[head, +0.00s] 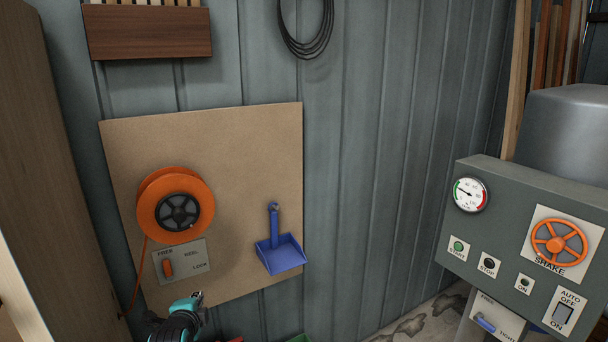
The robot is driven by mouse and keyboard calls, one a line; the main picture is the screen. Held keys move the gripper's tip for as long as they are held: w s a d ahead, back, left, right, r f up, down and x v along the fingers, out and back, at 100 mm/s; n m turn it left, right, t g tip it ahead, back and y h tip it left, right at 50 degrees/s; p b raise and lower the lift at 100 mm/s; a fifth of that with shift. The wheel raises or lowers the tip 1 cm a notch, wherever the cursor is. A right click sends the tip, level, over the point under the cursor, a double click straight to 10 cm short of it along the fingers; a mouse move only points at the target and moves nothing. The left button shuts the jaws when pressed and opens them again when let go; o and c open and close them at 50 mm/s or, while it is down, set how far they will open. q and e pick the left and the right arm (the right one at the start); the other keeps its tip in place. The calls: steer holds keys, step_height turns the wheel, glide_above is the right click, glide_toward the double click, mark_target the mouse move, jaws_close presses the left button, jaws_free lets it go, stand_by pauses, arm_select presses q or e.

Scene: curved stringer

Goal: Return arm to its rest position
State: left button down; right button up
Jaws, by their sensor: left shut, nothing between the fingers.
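My left gripper (198,298) shows at the bottom of the head view, with teal and black parts. It is shut and empty, in front of the lower edge of a tan board (245,135). It is below the reel switch plate (198,256) and appears apart from it. The rest of the left arm is mostly cut off by the bottom edge. My right gripper is not in view.
The board carries an orange reel (152,205) and a blue dustpan (282,255). A grey control panel (490,225) with an orange handwheel (558,243) stands at the right. A wooden post (45,150) bounds the left.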

arm_select(q)
steer(key=s+d+f+n+g, duration=0.1)
steer(key=s+d+n+g, duration=0.1)
steer(key=s+n, duration=0.3)
steer(key=s+d+f+n+g+h, duration=0.1)
steer(key=s+d+n, duration=0.4)
steer(key=s, duration=0.8)
steer(key=s+d+f+n+g+h, duration=0.1)
steer(key=s+d+f+n+g, duration=0.2)
steer(key=s, duration=0.6)
steer(key=shift+d+n, duration=0.7)
steer(key=shift+n, duration=0.4)
